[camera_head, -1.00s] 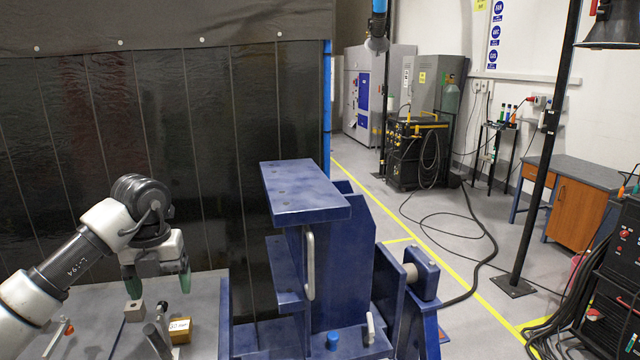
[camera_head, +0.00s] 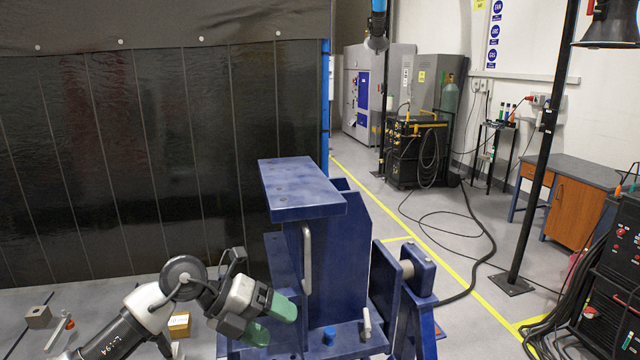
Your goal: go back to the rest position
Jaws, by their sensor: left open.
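My left gripper (camera_head: 271,321) is low in the head view, with its two green fingertips apart and nothing between them. It points to the right, and its arm comes in from the bottom left. The blue rotary jig (camera_head: 340,262) stands upright just right of it. The fingertips overlap the jig's lower left part in the picture; I cannot tell whether they touch it. My right gripper is not in view.
A grey block (camera_head: 38,316), a red-handled clamp (camera_head: 68,325) and a tan box (camera_head: 180,324) are on the table (camera_head: 92,292) at the lower left. A dark curtain (camera_head: 120,160) hangs behind. Floor with yellow lines is open right of the jig.

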